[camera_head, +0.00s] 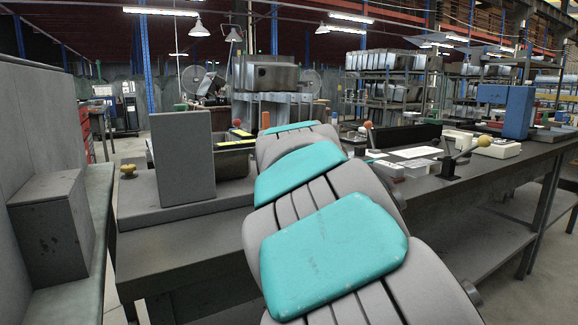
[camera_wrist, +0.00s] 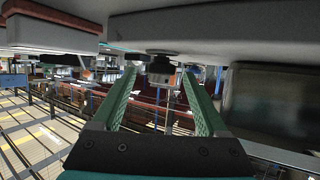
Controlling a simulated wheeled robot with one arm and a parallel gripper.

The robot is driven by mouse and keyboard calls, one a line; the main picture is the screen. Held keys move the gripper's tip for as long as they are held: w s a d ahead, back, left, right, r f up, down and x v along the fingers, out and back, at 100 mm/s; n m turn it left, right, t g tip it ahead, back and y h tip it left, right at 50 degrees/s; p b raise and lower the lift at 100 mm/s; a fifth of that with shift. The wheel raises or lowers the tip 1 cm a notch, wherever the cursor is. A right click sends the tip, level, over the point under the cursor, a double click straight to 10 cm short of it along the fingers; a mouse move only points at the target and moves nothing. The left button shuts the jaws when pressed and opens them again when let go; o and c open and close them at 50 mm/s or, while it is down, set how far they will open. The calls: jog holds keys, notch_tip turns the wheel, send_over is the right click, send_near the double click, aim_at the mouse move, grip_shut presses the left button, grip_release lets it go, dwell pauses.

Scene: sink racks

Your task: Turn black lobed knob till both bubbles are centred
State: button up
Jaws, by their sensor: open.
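In the wrist view my gripper (camera_wrist: 158,77) is open, its two green fingers spread and empty. A dark knob-like part (camera_wrist: 160,64) with metal on it shows between and just beyond the fingertips, close to a grey surface; it looks like the black lobed knob, but its lobes are too small to make out. The fingers do not appear to touch it. I cannot make out any bubble in either view. In the head view my own arm covers the middle of the bench and hides my gripper and the knob.
The wrist view is upside down, with a large dark panel (camera_wrist: 270,105) on the right. A yellow-ball lever (camera_head: 484,141) and blue machine (camera_head: 520,110) are on the right.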

jog(key=v, duration=0.7)
jog(key=shift+s+r+b, duration=0.1)
jog(key=shift+s+b, duration=0.1)
jog(key=shift+b, duration=0.2)
jog(key=shift+d, duration=0.1)
